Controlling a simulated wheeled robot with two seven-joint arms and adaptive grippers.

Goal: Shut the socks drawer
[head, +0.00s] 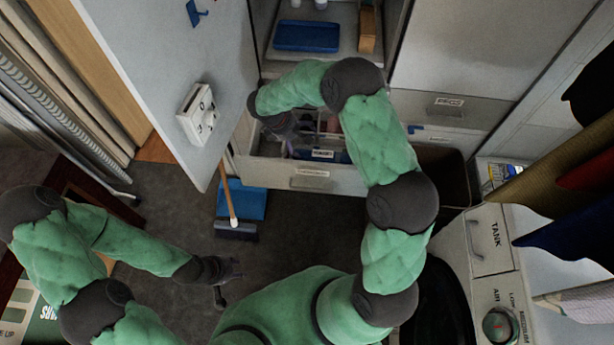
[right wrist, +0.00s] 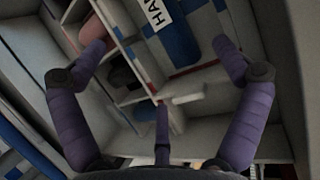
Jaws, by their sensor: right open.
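A drawer (head: 312,179) below the open cabinet is pulled out, with a label on its front too small to read. Several items lie in its compartments. The right wrist view shows its dividers (right wrist: 134,98) and a blue item with a label starting "HAN" (right wrist: 176,35). I cannot tell from the labels which drawer is the socks drawer. My right gripper (head: 286,135) is over the left part of the open drawer; its spread, empty fingers also show in the right wrist view (right wrist: 165,105). My left gripper (head: 228,284) is low over the floor, apart from the drawer; its jaw state is unclear.
A grey cabinet door (head: 165,60) stands open at the left, carrying a white box (head: 198,113). A blue dustpan (head: 245,200) and a brush (head: 236,231) are on the floor before the drawer. A dark bin (head: 445,172) stands to its right. Hanging cloths (head: 560,170) are far right.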

